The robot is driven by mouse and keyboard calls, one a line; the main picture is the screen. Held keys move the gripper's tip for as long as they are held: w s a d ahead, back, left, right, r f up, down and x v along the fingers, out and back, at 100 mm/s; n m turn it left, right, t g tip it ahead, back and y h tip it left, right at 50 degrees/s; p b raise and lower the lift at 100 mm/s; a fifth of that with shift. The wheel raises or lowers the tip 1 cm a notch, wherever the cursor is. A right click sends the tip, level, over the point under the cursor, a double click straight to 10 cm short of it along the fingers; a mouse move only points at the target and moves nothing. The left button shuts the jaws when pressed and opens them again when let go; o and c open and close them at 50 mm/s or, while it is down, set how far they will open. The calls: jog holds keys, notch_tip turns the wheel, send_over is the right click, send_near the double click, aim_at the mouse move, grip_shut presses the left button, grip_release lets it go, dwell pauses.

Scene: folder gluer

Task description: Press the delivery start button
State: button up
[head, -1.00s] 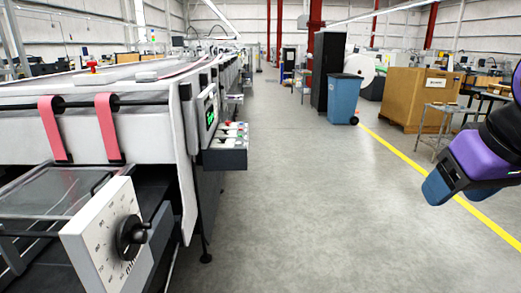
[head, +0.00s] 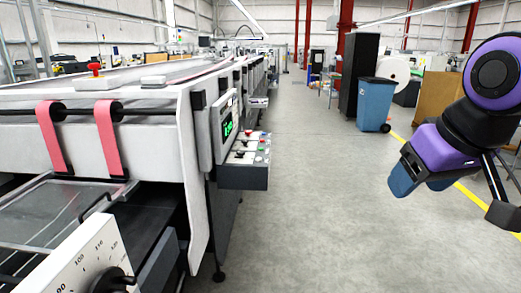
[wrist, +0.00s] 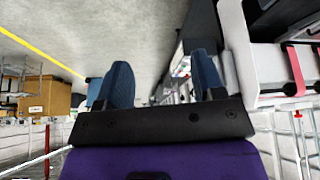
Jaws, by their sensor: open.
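The folder gluer (head: 150,120) fills the left of the head view. On its side is a small grey control box (head: 243,177), its sloped top bearing several small buttons and knobs, some red, some green. They are too small to tell which is the delivery start button. A panel with a green display (head: 228,124) is just above the box. My gripper (head: 402,180) is at the right of the head view, over the aisle, well apart from the box. In the wrist view my open, empty gripper (wrist: 163,78) shows two blue fingers, with part of the machine beyond them.
A white dial plate (head: 85,255) with a black knob stands close at front left. A red mushroom button (head: 96,68) is on the machine top. The grey aisle floor (head: 300,190) is clear. A blue bin (head: 375,103) and a black cabinet (head: 362,70) stand farther back.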

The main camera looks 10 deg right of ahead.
grip_shut()
dwell(1.6)
